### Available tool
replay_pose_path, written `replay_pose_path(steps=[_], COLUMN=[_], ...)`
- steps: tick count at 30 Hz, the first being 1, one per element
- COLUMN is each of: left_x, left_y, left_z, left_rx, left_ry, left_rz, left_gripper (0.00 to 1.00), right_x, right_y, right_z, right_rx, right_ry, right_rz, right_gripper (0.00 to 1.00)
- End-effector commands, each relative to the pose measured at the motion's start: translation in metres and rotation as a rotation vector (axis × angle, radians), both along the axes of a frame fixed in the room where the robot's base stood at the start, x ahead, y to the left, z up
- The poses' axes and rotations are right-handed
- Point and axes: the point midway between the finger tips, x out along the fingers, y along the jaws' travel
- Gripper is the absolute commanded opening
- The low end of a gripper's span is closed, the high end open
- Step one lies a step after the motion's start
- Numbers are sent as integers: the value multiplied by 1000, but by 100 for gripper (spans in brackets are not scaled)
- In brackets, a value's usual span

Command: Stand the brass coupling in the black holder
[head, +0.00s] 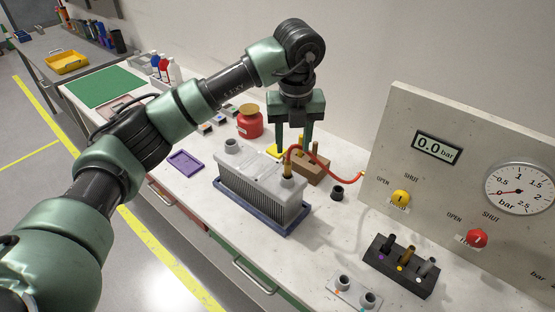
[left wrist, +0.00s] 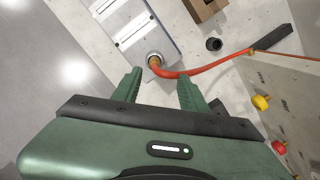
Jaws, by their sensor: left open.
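A brass coupling (head: 287,171) on the end of a red hose stands on the near right port of a grey finned block (head: 262,198). It also shows in the left wrist view (left wrist: 154,62), just beyond the fingertips. The black holder (head: 402,266) lies to the right, by the panel. Three upright pieces stand in it: one black, one brass-coloured (head: 407,257) and one grey. My right gripper is out of view.
The block sits in a blue tray (head: 256,224). A wooden block (head: 313,169) and a small black cup (head: 337,193) are beside it. A red jar (head: 249,122) stands behind. The gauge panel (head: 460,190) bounds the right. A plate with two grey ports (head: 352,292) is in front.

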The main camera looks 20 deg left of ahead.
Motion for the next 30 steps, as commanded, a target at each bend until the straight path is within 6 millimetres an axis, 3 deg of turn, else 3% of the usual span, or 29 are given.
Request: replay_pose_path(steps=[8, 14, 18, 26, 27, 30], left_x=[1, 5, 7, 8, 8, 8], left_y=[7, 15, 15, 15, 15, 15], left_z=[-26, -51, -70, -77, -77, -76], left_rx=[15, 14, 13, 11, 11, 11], left_ry=[9, 11, 7, 5, 5, 5], left_rz=[7, 7, 6, 4, 4, 3], left_gripper=[43, 43, 43, 43, 40, 12], right_x=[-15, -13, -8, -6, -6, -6], right_y=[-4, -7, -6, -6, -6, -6], right_z=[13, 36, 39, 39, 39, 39], right_rx=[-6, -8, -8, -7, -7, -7], right_ry=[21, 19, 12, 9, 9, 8], right_rz=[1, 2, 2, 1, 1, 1], right_gripper=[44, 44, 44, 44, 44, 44])
